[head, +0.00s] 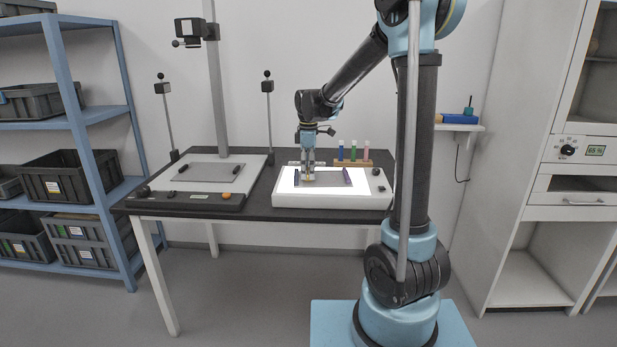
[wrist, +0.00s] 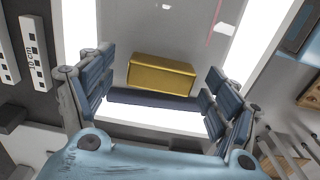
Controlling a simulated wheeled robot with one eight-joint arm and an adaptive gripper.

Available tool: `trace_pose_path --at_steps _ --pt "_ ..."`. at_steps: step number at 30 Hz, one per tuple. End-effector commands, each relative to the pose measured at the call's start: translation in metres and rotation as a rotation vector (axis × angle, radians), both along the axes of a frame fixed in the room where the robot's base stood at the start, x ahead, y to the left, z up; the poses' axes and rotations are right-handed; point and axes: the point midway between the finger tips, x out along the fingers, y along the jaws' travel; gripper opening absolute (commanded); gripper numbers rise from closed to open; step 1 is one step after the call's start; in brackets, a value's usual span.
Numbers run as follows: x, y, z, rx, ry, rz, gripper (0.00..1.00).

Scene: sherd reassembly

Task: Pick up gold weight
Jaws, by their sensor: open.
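The gold weight (wrist: 160,76) is a small gold block. In the wrist view it sits between my fingers, near the middle of the picture. My gripper (wrist: 157,92) is open, one blue-padded finger on either side of the block, with a gap on both sides. In the head view my gripper (head: 308,176) points down over the lit white light table (head: 330,201). The weight is too small and too covered by the fingers to make out well there.
A dark bar (wrist: 150,103) lies right beside the weight. A rack with coloured tubes (head: 353,162) stands behind the light table. A camera stand with a grey plate (head: 208,172) is to the left. Blue shelves with dark crates (head: 62,178) stand further left.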

Motion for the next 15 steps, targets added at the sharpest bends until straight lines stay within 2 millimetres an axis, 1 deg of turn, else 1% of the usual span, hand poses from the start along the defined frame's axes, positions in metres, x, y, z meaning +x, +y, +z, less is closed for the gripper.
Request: trace_pose_path --at_steps 1,9,15 --pt "0.0 0.0 0.0001 0.0 0.0 0.0 0.82" --pt "0.0 -0.0001 0.0002 0.0 0.0 0.0 0.22" --pt "-0.0001 -0.0001 0.0004 0.0 0.0 0.0 0.22"
